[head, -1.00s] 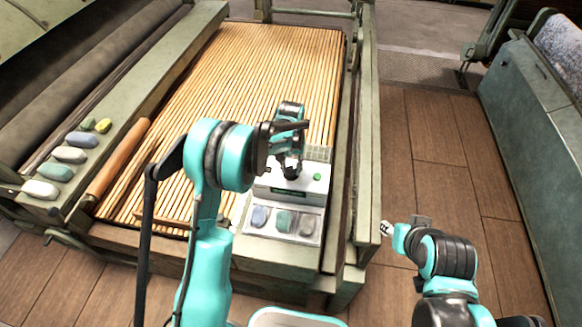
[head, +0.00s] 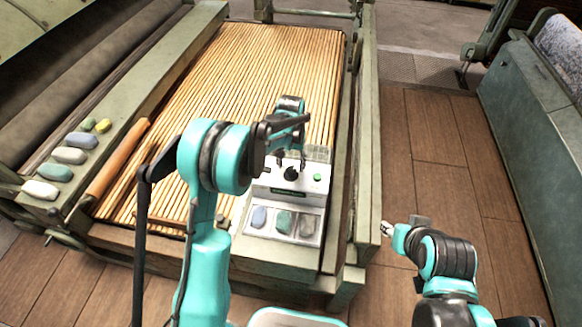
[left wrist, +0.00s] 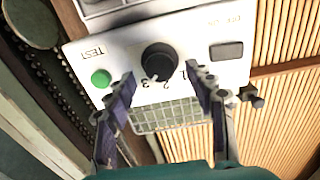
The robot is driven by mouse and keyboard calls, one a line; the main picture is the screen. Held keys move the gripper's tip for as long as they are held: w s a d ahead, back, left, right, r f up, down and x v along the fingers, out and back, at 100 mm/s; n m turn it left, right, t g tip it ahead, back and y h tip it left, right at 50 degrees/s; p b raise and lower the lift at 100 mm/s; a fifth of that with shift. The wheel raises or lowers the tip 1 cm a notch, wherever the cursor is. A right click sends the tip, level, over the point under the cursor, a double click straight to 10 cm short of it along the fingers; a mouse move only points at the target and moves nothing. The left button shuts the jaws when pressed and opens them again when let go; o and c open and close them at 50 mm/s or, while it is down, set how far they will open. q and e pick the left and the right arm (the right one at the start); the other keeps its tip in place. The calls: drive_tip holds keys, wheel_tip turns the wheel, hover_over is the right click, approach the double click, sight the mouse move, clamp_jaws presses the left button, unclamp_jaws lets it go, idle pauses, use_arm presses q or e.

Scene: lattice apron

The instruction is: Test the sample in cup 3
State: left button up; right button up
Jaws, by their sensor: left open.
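A white tester (head: 315,186) with a black knob (head: 291,174), a green button (head: 317,177) and a dark display (head: 288,190) stands at the front of the slatted bed. Three sample wells lie in its front tray: bluish (head: 259,216), green (head: 283,221) and grey (head: 307,225). Their numbers are not legible. My left gripper (head: 290,158) is open and empty just behind the knob. In the left wrist view its fingers straddle the space beside the knob (left wrist: 158,61); the green TEST button (left wrist: 101,78) is left. My right gripper (head: 387,228) hangs right of the frame.
Several coloured stones (head: 69,155) lie on the left ledge. A wooden roller (head: 118,160) lies beside the slats (head: 250,75). A green rail (head: 366,150) runs right of the tester. Wooden floor (head: 440,140) is clear beyond it.

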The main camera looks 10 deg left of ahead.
sight(290, 171)
use_arm(q)
wheel_tip(290, 171, up, 10)
idle(0.3)
idle(0.3)
drive_tip(key=s+a+r+t, duration=0.3)
drive_tip(key=s+r, duration=0.6)
drive_tip(key=s, duration=0.5)
drive_tip(key=s+a+f+t, duration=0.1)
drive_tip(key=s+t, duration=0.1)
drive_tip(key=s, duration=0.4)
drive_tip(key=s+a+f+t, duration=0.1)
drive_tip(key=s+t, duration=0.1)
drive_tip(key=s, duration=0.5)
drive_tip(key=shift+s+f, duration=0.15)
drive_tip(key=shift+f, duration=0.1)
clamp_jaws()
